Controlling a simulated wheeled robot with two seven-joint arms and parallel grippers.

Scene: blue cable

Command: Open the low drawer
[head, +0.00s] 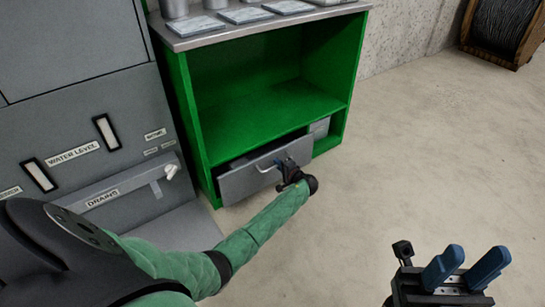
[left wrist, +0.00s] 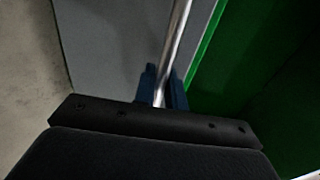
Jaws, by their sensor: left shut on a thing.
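The low drawer's grey front (head: 240,183) is at the bottom of a green cabinet (head: 190,120) in the head view. It stands out from the cabinet, with a dark gap above it, so the drawer is partly open. My left gripper (head: 286,168) is at the drawer's handle (head: 264,168) and shut on it. In the left wrist view, the metal handle bar (left wrist: 176,45) runs between the blue fingers of my left gripper (left wrist: 164,88). My right gripper (head: 476,260) is at the lower right, open and empty, away from the cabinet.
A grey machine (head: 85,110) with labels stands left of the cabinet. Several metal items lie on the cabinet's grey top (head: 215,32). A cable reel (head: 503,28) stands by the wall at far right. The concrete floor (head: 400,150) right of the drawer is clear.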

